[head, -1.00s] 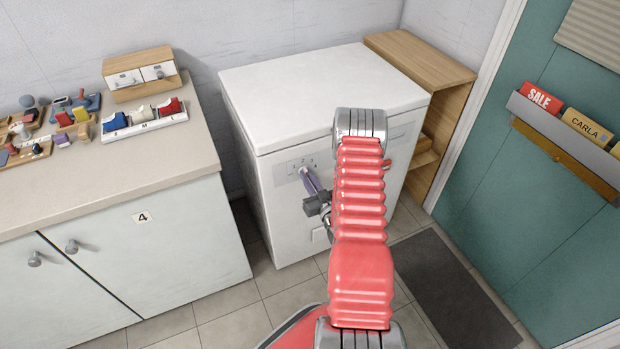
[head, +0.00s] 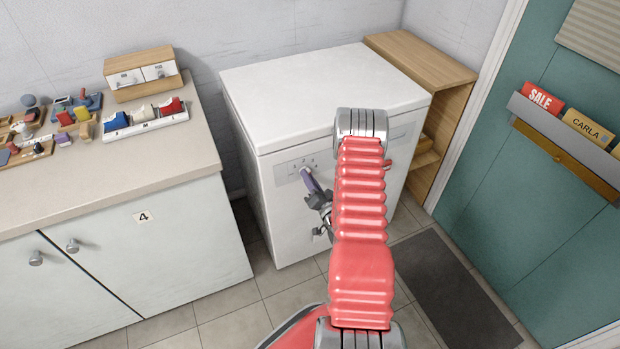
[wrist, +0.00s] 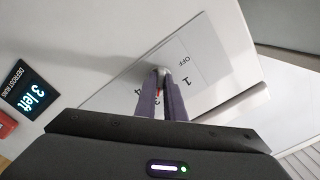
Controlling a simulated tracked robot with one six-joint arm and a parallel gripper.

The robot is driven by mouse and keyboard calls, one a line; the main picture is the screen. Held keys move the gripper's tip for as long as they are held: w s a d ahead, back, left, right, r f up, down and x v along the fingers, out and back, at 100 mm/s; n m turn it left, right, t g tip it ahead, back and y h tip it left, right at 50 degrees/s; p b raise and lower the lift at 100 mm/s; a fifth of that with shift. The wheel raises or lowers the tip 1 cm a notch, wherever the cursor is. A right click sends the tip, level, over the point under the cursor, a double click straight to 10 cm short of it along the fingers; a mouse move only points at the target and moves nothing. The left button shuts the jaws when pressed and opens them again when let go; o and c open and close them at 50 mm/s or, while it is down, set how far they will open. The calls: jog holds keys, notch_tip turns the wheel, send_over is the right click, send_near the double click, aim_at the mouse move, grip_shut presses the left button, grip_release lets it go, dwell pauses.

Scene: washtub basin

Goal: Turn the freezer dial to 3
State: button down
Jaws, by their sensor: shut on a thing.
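The freezer (head: 325,95) is a white chest with a pale dial panel on its front, which also shows in the wrist view (wrist: 200,50). My gripper (head: 306,178) is at this panel, its purple-grey fingers shut on the dial. In the wrist view the fingers (wrist: 161,88) close around the small grey dial (wrist: 161,71). A red mark shows between the fingers, close to a partly hidden figure that looks like 3. OFF, 1 and 4 are readable around the dial. The fingers hide part of the scale, so the exact setting is hard to tell.
A counter (head: 120,170) with small objects and a drawer box (head: 140,75) stands left. A wooden shelf (head: 450,85) is right of the freezer, by a green door (head: 540,200). A dark mat (head: 450,285) lies on the floor.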

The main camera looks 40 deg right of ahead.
jog(key=shift+d+r, duration=0.25)
jog(key=shift+d, duration=0.1)
jog(key=c, duration=2.2)
grip_release()
jog(key=o, duration=0.4)
jog(key=shift+a+f, duration=0.15)
jog(key=shift+c, duration=0.2)
jog(key=shift+s, duration=0.1)
jog(key=v, duration=1.3)
jog(key=shift+s+a, duration=0.2)
jog(key=shift+s, duration=0.1)
jog(key=shift+f, duration=0.1)
